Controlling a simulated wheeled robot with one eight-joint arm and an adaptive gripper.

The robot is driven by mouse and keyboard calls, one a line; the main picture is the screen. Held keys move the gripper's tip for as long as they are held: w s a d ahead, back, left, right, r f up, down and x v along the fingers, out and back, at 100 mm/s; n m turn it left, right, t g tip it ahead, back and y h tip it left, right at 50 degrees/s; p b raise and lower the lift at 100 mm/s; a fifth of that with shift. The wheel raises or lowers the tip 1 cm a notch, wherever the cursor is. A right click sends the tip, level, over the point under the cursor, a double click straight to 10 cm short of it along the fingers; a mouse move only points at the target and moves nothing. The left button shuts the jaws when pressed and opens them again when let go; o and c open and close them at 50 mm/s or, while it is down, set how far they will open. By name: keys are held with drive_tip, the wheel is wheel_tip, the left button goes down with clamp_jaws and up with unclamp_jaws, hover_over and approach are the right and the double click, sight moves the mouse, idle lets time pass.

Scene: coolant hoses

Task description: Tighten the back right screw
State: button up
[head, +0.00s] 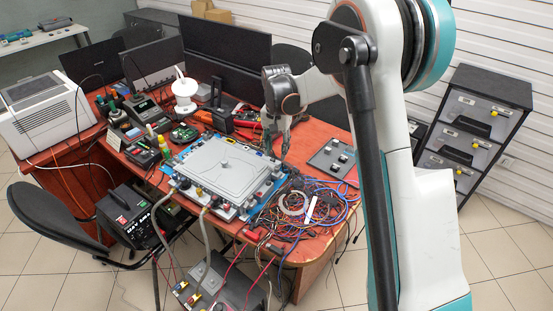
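A grey flat-lidded unit (224,167) lies on the red-brown desk, with a blue edge and several small fittings around its rim. My gripper (285,150) points down at the back right side of this unit, close to its rim. The fingers are small and dark here, so I cannot tell whether they are open or shut, or whether they touch anything. The back right screw is too small to make out and may be hidden by the gripper. Two grey hoses run from the unit's front edge down toward a grey box (213,283) on the floor.
Tangled coloured wires (306,204) lie right of the unit. A dark plate with small blocks (332,157) lies behind them. Monitors (226,59) stand at the back. A white printer (43,112) is at left. A drawer cabinet (475,125) stands right of my arm.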

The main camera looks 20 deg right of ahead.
drive_tip(key=shift+r, duration=2.1)
drive_tip(key=s+r+n+t, duration=0.3)
drive_tip(key=s+r+t, duration=0.1)
drive_tip(key=s+r, duration=1.15)
drive_tip(key=s+f+n+t, duration=0.1)
drive_tip(key=s+f+n, duration=0.1)
drive_tip(key=s, duration=0.7)
drive_tip(key=s+f+n+t, duration=0.1)
drive_tip(key=s+f+t, duration=0.1)
drive_tip(key=s, duration=0.7)
drive_tip(key=shift+s+n, duration=0.15)
drive_tip(key=shift+n, duration=0.25)
